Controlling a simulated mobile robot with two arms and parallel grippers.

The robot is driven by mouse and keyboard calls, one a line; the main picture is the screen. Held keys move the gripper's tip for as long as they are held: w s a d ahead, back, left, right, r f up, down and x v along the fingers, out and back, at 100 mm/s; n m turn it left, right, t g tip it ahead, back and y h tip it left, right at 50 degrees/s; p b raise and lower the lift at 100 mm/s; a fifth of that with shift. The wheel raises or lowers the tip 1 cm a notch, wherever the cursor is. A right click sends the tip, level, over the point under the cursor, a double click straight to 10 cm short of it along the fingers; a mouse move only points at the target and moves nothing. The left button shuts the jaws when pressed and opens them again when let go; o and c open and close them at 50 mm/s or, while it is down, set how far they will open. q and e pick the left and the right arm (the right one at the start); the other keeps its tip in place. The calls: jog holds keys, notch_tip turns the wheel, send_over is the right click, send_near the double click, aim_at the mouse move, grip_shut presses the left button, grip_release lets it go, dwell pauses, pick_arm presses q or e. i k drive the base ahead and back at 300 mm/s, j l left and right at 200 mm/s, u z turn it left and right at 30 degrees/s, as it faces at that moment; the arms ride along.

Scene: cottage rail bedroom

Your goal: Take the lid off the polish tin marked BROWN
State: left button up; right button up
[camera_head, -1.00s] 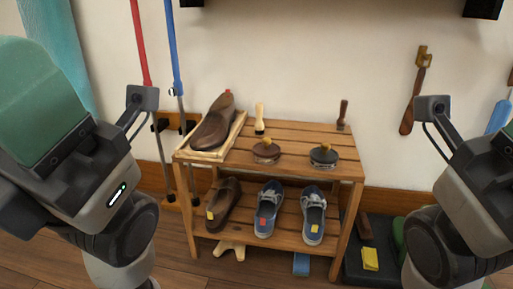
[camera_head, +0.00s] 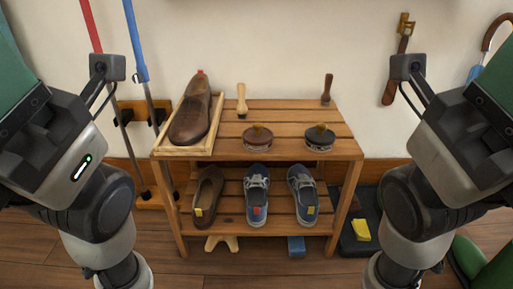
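Two round polish tins stand on the top shelf of a wooden rack (camera_head: 285,118). The left tin (camera_head: 257,139) has a reddish-brown lid with a small tan knob on top. The right tin (camera_head: 320,138) has a near-black lid with a similar knob. Both lids are seated on their tins. No marking can be read on either tin at this size. My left arm is at the left edge and my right arm at the right edge, both well apart from the tins. The fingers of both grippers are not visible.
A brown shoe (camera_head: 196,110) lies in a wooden tray (camera_head: 186,151) left of the tins. Two brushes, one pale (camera_head: 242,101) and one dark (camera_head: 327,89), stand behind them. Several shoes sit on the lower shelf. Red and blue poles (camera_head: 136,42) stand at left. Shelf space in front is clear.

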aim_at(258, 136)
jog(key=i+j, duration=0.1)
jog(key=j, duration=0.35)
jog(key=i+j+z, duration=0.1)
jog(key=j, duration=0.35)
jog(key=i+j, duration=0.15)
jog(key=j, duration=0.3)
jog(key=i+j, duration=0.1)
jog(key=j, duration=0.4)
jog(key=z, duration=0.05)
